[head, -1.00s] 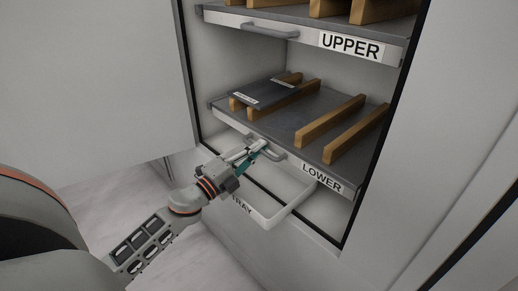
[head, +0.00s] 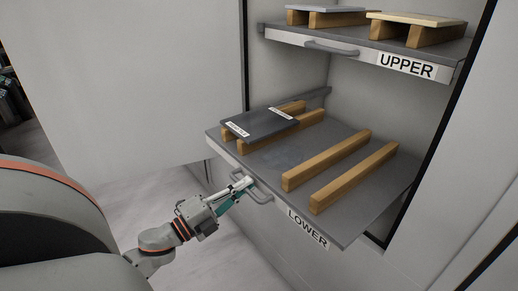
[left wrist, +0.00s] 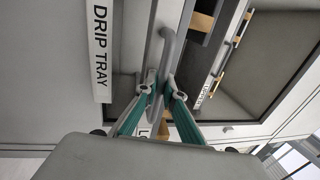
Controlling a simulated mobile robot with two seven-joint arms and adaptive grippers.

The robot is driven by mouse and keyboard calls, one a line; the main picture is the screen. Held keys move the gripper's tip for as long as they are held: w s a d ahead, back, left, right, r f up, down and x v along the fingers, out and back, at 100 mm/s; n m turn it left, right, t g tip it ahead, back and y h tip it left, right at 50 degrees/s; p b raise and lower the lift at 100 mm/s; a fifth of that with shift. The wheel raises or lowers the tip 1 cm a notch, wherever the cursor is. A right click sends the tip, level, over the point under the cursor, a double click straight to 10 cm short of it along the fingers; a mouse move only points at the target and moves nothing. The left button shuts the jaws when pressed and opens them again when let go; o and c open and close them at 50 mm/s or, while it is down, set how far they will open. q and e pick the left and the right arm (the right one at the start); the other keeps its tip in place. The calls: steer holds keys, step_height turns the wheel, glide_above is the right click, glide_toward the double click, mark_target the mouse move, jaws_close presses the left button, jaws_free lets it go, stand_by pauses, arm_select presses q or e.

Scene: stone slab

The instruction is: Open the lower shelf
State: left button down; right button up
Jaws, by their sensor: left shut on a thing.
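The lower shelf (head: 330,150) is a grey sliding shelf with a "LOWER" label (head: 307,229) on its front edge. It is pulled out, with its front standing well clear of the cabinet opening. Its grey handle (head: 271,192) is on the front edge, left of the label. My left gripper (head: 243,186) is shut on the handle at its left part. In the left wrist view the teal fingers (left wrist: 160,92) close around the handle bar. My right gripper is not in view.
A dark slab (head: 260,124) lies on wooden bars at the shelf's left, beside two bare wooden bars (head: 327,159). The upper shelf (head: 365,48) is in the cabinet above. An open door (head: 130,80) stands at left. A "DRIP TRAY" label (left wrist: 101,50) shows in the wrist view.

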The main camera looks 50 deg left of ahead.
arm_select(q)
steer(key=v, duration=0.3)
steer(key=r+v, duration=0.1)
steer(key=v, duration=0.1)
steer(key=shift+s+a, duration=0.1)
steer(key=shift+s, duration=0.25)
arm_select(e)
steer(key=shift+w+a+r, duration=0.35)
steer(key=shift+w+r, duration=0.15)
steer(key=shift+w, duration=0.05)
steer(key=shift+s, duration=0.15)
arm_select(q)
steer(key=c, duration=2.2)
jaws_free()
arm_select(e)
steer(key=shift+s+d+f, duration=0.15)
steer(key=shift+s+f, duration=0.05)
arm_select(q)
steer(key=shift+o, duration=0.2)
steer(key=shift+s, duration=0.15)
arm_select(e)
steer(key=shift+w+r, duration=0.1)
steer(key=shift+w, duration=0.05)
arm_select(q)
steer(key=v, duration=0.7)
steer(key=shift+s+f, duration=0.1)
